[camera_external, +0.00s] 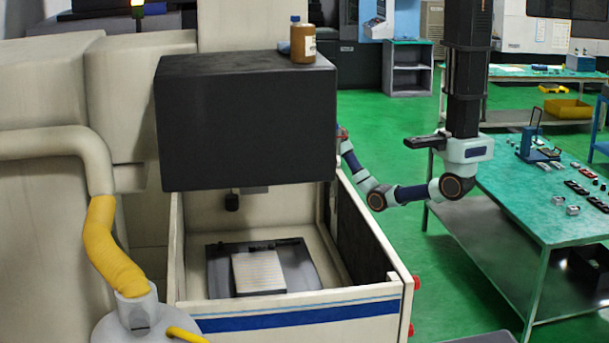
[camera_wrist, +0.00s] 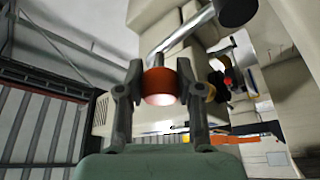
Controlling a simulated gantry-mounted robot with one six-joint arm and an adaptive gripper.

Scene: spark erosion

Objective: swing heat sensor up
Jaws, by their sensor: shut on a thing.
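A red, rounded knob (camera_wrist: 158,87) sits at the end of a bent metal rod (camera_wrist: 182,32) in the wrist view; I take these to be part of the heat sensor. The rod slants up to the right towards a dark round end (camera_wrist: 236,12). My gripper (camera_wrist: 161,80) is shut on the knob, one finger on each side. In the external view my gripper (camera_external: 343,134) is small, just right of the black machine head (camera_external: 245,125), partly hidden behind it. Only a bit of red shows there, and the rod is hidden.
Below the head is an open work tank (camera_external: 300,320) with a pale block (camera_external: 258,272) on a dark plate. A brown bottle (camera_external: 303,42) stands on the head. A green bench (camera_external: 530,210) with small parts is at the right. Green floor lies between.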

